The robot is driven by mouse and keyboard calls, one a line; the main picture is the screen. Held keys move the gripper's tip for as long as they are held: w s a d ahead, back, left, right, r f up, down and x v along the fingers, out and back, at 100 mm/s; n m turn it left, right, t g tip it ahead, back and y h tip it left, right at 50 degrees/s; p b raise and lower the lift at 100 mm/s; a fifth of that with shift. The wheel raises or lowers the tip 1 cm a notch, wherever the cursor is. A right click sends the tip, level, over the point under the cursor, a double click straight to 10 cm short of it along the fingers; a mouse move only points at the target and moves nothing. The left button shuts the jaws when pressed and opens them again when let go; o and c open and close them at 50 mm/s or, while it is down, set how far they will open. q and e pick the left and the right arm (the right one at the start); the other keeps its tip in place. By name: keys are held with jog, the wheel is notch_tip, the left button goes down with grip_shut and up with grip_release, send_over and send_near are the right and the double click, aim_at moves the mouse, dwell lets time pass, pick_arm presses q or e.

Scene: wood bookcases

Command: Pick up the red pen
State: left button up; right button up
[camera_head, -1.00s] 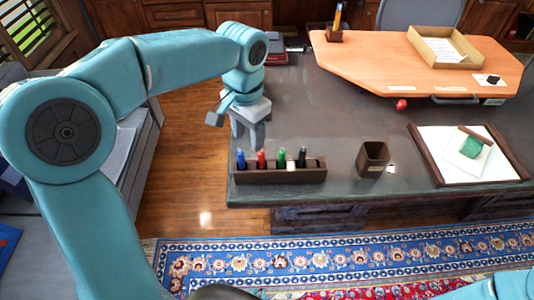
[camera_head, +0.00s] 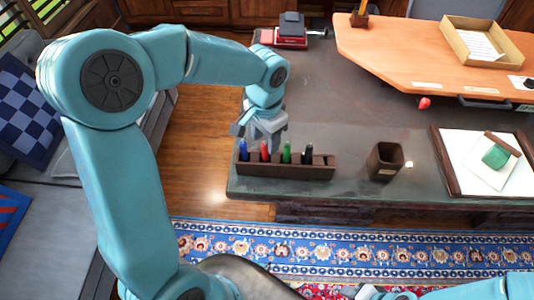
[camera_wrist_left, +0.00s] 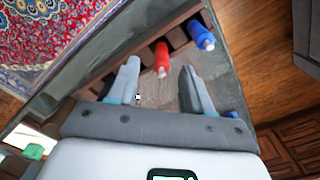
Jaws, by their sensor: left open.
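The red pen (camera_head: 265,152) stands upright in a dark wood pen holder (camera_head: 285,171) on the desk, between a blue pen (camera_head: 243,151) and a green pen (camera_head: 287,152). My left gripper (camera_head: 264,145) is at the back of the holder, close to the red pen. In the left wrist view my left gripper (camera_wrist_left: 161,78) is open and empty. The red pen (camera_wrist_left: 161,55) shows between and just beyond its fingertips, and the blue pen (camera_wrist_left: 198,33) lies to the right. I cannot tell whether a finger touches the red pen. My right gripper is not in view.
A black pen (camera_head: 308,155) stands in the same holder. A square dark cup (camera_head: 384,160) and a paper tray (camera_head: 450,180) stand to the right. An orange raised board (camera_head: 400,50) is behind. The desk between holder and board is clear.

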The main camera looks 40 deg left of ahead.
aim_at(266, 151)
pick_arm(q)
jog(key=shift+s+f, duration=0.15)
jog(key=shift+f, duration=0.45)
jog(key=f, duration=0.5)
jog(key=shift+w+a, duration=0.1)
jog(key=shift+w, duration=0.15)
grip_shut()
